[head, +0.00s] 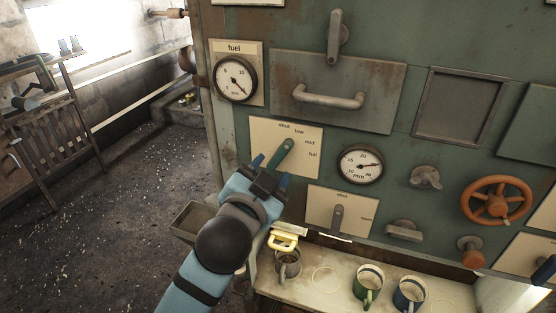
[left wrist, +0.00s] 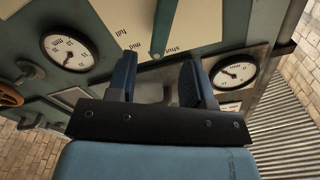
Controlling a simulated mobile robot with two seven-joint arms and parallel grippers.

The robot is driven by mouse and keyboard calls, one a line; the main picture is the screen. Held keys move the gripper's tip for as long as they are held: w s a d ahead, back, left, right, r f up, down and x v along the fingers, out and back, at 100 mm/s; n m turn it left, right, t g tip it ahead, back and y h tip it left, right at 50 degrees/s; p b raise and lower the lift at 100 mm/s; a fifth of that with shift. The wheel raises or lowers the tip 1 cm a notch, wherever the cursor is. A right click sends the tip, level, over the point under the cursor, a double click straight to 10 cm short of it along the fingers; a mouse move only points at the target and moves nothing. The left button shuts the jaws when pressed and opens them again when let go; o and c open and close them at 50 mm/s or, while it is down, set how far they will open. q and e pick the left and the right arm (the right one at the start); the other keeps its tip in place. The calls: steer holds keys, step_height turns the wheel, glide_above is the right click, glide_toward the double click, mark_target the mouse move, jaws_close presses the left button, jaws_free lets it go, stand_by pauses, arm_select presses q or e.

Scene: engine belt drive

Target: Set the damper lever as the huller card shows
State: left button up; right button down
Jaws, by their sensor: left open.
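The damper lever (head: 284,153) is a green handle on a cream plate (head: 258,133) marked shut, low, mid and full. It points up and right, close to low. My left gripper (head: 270,171) is open just in front of the plate's lower part and hides the lever's lower end. In the left wrist view the lever (left wrist: 163,25) shows beyond the gap between the open fingers (left wrist: 158,72), with its tip between shut and mid. I see no contact. I cannot make out a huller card. My right gripper is not in view.
A fuel gauge (head: 234,79), a second gauge (head: 360,164) and a lower lever (head: 338,218) surround the plate. A drawer with a bar handle (head: 328,97) is above. An orange handwheel (head: 496,201) is right. Mugs (head: 367,284) stand on a shelf below.

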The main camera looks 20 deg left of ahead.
arm_select(q)
steer(key=s+p, duration=0.1)
steer(key=s, duration=0.6)
steer(key=shift+s+a+p, duration=0.15)
steer(key=shift+p, duration=0.15)
stand_by(0.8)
